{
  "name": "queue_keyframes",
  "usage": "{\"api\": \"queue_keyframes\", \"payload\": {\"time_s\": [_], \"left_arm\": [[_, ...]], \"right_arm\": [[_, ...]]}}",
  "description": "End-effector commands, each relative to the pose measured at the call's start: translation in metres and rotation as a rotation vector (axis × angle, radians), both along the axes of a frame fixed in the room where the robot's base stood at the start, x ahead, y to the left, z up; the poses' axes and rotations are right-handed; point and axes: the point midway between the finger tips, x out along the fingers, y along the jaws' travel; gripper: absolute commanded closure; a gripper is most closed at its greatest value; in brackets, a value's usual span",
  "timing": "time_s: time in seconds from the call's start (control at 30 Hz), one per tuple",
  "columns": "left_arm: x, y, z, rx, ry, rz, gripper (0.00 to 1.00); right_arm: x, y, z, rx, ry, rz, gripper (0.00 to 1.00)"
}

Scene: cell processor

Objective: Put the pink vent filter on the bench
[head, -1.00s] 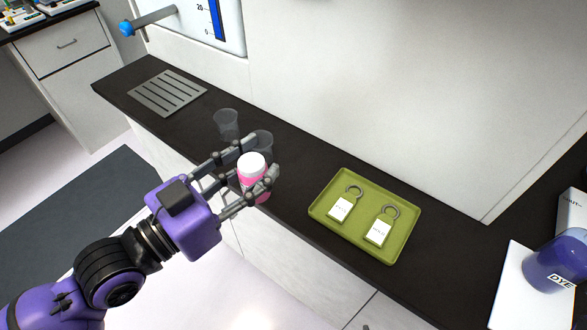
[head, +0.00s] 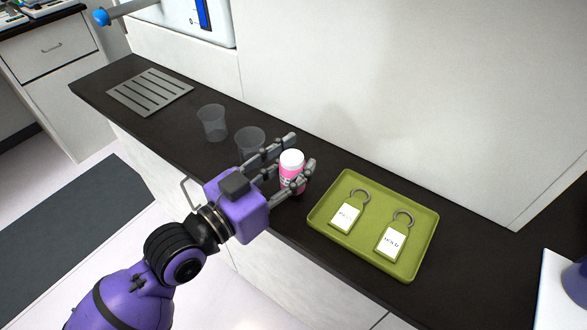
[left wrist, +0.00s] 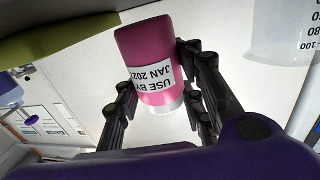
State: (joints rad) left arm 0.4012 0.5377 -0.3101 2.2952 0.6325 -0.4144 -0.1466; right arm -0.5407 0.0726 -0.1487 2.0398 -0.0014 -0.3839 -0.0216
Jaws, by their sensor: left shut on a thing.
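The pink vent filter (head: 291,174) is a small pink cylinder with a white cap and a white label. My left gripper (head: 285,168) is shut on it and holds it upright over the dark bench (head: 330,165), between the clear cups and the green tray. Whether its base touches the bench cannot be told. In the left wrist view the filter (left wrist: 148,50) sits between the fingers (left wrist: 160,92), its label reading "USE BY JAN 202", the last part hidden. My right gripper is not in view.
Two clear cups, one at the back (head: 212,122) and one nearer (head: 250,142), stand to the left. A slotted grey plate (head: 150,92) lies farther left. A white wall rises behind the bench.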

Motion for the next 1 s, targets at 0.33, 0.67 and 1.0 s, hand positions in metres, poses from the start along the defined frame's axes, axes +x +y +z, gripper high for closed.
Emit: {"api": "queue_keyframes", "payload": {"time_s": [0.33, 0.67, 1.0], "left_arm": [[-0.001, 0.001, -0.015, 0.0, 0.0, 0.0, 1.0], [-0.001, 0.001, -0.018, 0.001, 0.001, 0.0, 0.45], [-0.002, 0.002, -0.015, 0.001, 0.001, 0.001, 0.45]], "right_arm": [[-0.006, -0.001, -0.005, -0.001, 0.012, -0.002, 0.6], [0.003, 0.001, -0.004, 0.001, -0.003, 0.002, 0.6], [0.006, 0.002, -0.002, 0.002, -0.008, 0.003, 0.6]]}}
